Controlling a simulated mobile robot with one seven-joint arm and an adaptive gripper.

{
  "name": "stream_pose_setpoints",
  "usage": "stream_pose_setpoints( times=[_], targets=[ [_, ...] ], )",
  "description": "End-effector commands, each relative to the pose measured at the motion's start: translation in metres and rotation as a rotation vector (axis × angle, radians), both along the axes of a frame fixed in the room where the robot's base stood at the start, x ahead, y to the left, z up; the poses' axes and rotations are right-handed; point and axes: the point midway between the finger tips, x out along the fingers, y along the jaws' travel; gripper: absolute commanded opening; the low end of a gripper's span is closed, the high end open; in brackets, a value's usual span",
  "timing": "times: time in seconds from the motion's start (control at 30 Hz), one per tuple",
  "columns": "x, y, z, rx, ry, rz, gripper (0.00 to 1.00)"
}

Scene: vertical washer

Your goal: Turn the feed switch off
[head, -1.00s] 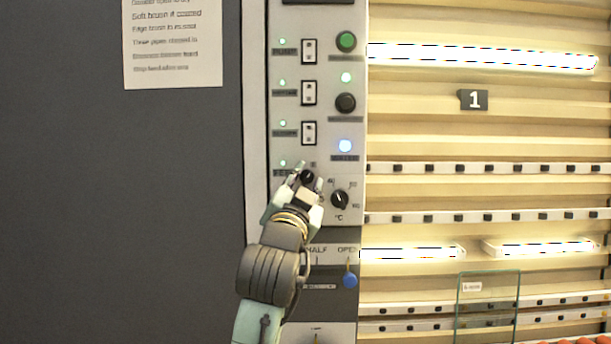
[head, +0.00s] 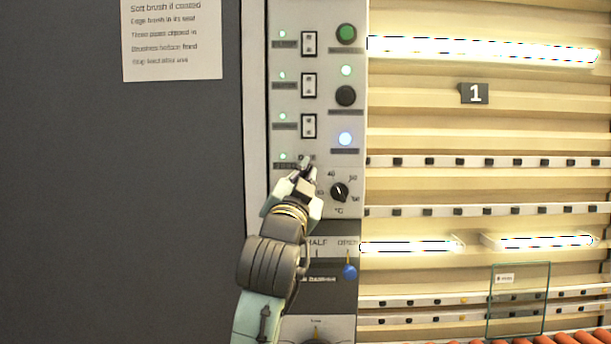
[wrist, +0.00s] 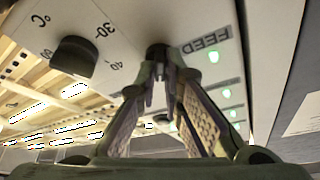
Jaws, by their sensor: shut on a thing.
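The feed switch is a small black rotary knob (wrist: 157,51) on the pale control panel, beside the printed FEED label (wrist: 204,43) in the wrist view. My gripper (wrist: 160,72) is shut on this knob, with both fingertips close together at it. In the head view my gripper (head: 305,170) reaches up to the panel from below and hides most of the knob. The green feed lamp (head: 283,156) is lit, just left of and above my fingertips. The knob's exact pointing direction is hidden.
A black temperature knob (head: 339,191) is close on the right. Rocker switches (head: 309,126) and round buttons (head: 345,96) are above. A blue-tipped lever (head: 349,271) is below right. A dark wall (head: 180,200) lies left; a lit washer interior (head: 480,140) lies right.

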Motion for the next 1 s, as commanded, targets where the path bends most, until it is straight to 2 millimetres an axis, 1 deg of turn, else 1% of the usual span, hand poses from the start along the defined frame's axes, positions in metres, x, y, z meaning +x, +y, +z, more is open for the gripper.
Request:
stream_pose_setpoints(
  times=[0.27,0.47,0.67,1.0],
  targets=[
    [0.0000,-0.0009,-0.0002,-0.026,0.000,-0.001,0.00],
    [-0.0003,-0.0027,-0.0005,-0.119,-0.003,-0.004,0.00],
    [-0.0003,-0.0041,-0.0007,-0.282,-0.002,-0.006,0.00],
    [-0.0003,-0.0058,0.0002,-0.603,-0.001,-0.005,0.00]
  ],
)
